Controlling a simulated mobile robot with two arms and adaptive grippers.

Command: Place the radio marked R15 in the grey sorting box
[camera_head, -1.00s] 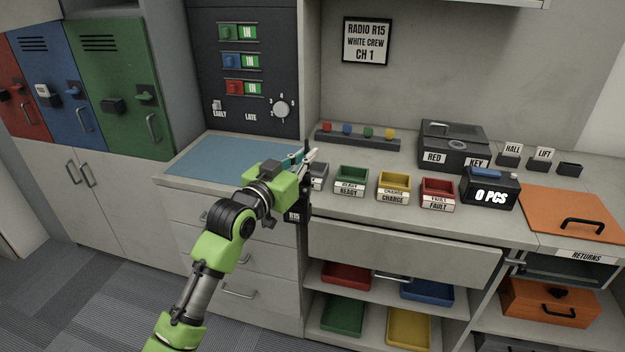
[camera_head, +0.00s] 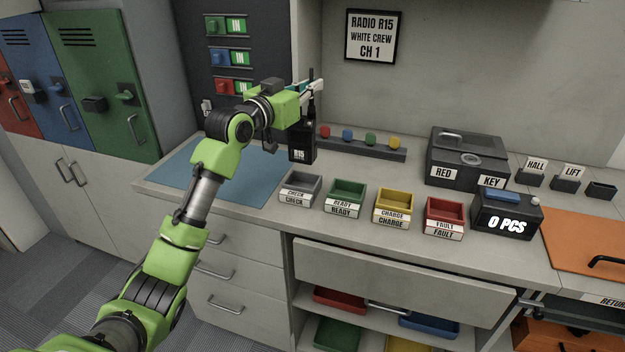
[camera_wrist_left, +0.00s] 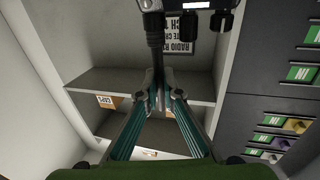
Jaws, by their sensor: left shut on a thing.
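The radio marked R15 (camera_head: 302,143) is a black handset with a white label and a thin antenna, and it hangs upright in the head view. My left gripper (camera_head: 316,89) is shut on its upper part and holds it above the counter, behind the grey box. In the left wrist view the fingers (camera_wrist_left: 160,100) close around the radio's dark antenna (camera_wrist_left: 155,35). The grey sorting box (camera_head: 300,186), labelled CHECK, stands at the counter's front edge and looks empty. My right gripper is not in view.
Green (camera_head: 346,194), yellow (camera_head: 394,203) and red (camera_head: 444,212) boxes stand in a row right of the grey one. A rail with coloured knobs (camera_head: 360,147) lies behind. A black case (camera_head: 467,160) and a counter display (camera_head: 506,216) stand further right. The blue mat (camera_head: 222,172) is clear.

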